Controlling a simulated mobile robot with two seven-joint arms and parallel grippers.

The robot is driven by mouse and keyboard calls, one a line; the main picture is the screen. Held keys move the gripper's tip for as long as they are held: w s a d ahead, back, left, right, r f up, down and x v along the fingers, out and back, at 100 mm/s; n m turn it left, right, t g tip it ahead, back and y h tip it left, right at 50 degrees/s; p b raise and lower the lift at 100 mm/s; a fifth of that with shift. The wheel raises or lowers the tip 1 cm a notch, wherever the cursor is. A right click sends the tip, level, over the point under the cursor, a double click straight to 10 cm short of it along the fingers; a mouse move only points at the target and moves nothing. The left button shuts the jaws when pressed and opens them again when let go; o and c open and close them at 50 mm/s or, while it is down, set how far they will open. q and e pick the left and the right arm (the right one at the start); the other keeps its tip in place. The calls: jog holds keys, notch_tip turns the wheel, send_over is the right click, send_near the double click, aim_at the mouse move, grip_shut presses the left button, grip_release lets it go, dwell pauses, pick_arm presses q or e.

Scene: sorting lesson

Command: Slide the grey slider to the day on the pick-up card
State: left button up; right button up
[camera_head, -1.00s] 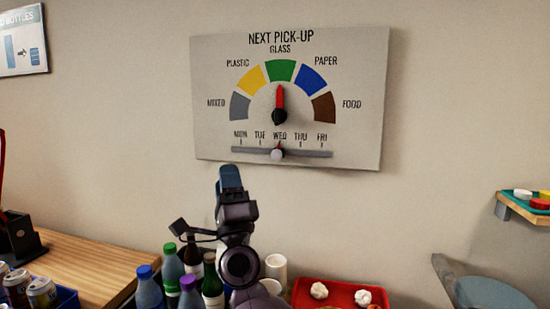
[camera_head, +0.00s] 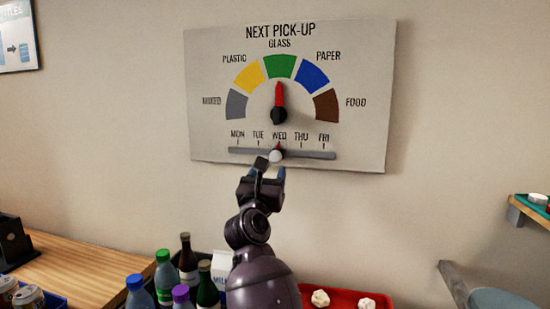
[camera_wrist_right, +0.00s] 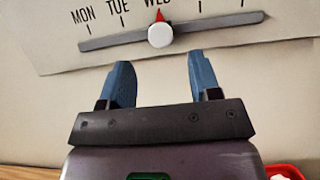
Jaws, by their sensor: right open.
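The grey slider (camera_head: 276,156) is a round pale knob on a horizontal grey track under the day labels of the NEXT PICK-UP board (camera_head: 360,60). Its red pointer is at WED. The knob also shows in the right wrist view (camera_wrist_right: 160,35), above my fingertips. My right gripper (camera_head: 271,170) is open, its two blue-tipped fingers just below the knob. In the right wrist view the fingers (camera_wrist_right: 163,75) are spread to either side of the knob's line, with nothing between them. No separate pick-up card is clearly seen. My left gripper is out of view.
The red dial needle (camera_head: 279,95) points up to the green GLASS segment. Below stand several bottles (camera_head: 188,260), a milk carton (camera_head: 222,268) and a red tray (camera_head: 335,298). A small shelf (camera_head: 528,212) is at the right.

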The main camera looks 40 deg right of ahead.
aim_at(275, 157)
jog(key=x, duration=0.5)
jog(key=shift+w+d+r, duration=0.1)
jog(key=shift+w+d, duration=0.05)
jog(key=shift+w, duration=0.05)
jog(key=shift+x, duration=0.8)
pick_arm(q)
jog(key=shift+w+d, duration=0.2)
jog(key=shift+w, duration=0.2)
pick_arm(e)
grip_shut()
jog(key=s+d+p, duration=0.1)
jog(key=s+d+r+p, duration=0.1)
jog(key=shift+s, duration=0.3)
jog(key=s+d+p, duration=0.2)
jog(key=s, duration=0.1)
jog(key=s+d+p, duration=0.3)
jog(key=shift+s+d+f+p, duration=0.15)
jog(key=shift+d+f+p, duration=0.05)
jog(key=shift+d+p, duration=0.15)
jog(key=shift+s+d+f, duration=0.1)
jog(key=shift+s, duration=0.1)
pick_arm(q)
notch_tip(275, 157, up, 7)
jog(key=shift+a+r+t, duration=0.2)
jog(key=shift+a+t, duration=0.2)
pick_arm(e)
jog(key=shift+f, duration=0.2)
